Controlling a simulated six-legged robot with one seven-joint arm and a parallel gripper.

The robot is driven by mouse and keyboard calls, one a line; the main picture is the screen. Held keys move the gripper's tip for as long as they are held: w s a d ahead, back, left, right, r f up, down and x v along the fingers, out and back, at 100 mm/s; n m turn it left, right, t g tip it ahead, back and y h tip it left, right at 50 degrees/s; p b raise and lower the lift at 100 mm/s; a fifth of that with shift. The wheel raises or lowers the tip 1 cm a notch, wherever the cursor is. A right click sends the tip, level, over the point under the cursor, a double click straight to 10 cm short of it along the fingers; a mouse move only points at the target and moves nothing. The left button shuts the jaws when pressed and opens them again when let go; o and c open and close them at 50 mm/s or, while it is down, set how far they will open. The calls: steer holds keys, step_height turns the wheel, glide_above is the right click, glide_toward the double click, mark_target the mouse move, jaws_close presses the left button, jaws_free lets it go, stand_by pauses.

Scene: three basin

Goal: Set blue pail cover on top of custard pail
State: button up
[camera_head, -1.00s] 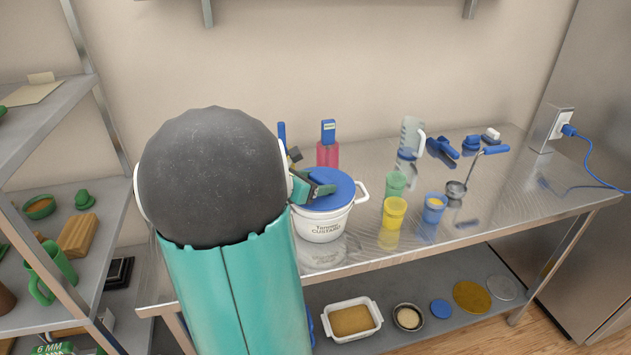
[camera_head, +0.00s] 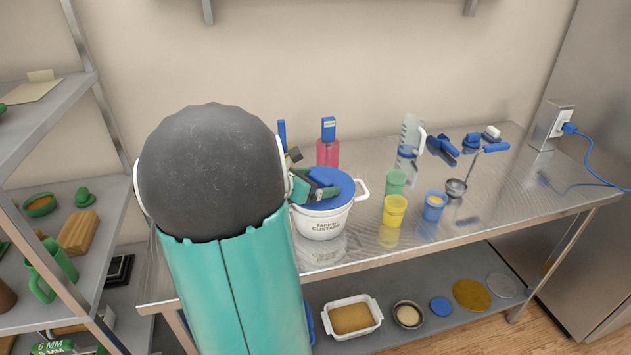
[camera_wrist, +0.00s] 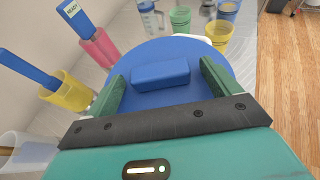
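The white custard pail (camera_head: 322,222) with dark lettering stands on the metal table in the head view. The blue pail cover (camera_head: 343,182) lies over its top and looks about level; I cannot tell whether it is fully seated. In the wrist view the cover (camera_wrist: 160,108) fills the middle, with its blue block handle (camera_wrist: 160,72) between my fingers. My gripper (camera_head: 322,190) is at the cover's left side in the head view. In the wrist view my gripper (camera_wrist: 165,84) is open around the handle, with a gap on each side.
Green (camera_head: 395,182), yellow (camera_head: 394,210) and blue (camera_head: 433,206) cups stand right of the pail. A ladle (camera_head: 456,186) and measuring jug (camera_head: 411,135) are farther right. The table's front right is clear.

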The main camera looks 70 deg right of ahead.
steer(key=v, duration=1.3)
steer(key=shift+a+r, duration=0.15)
steer(key=shift+a, duration=0.2)
steer(key=shift+w, duration=0.15)
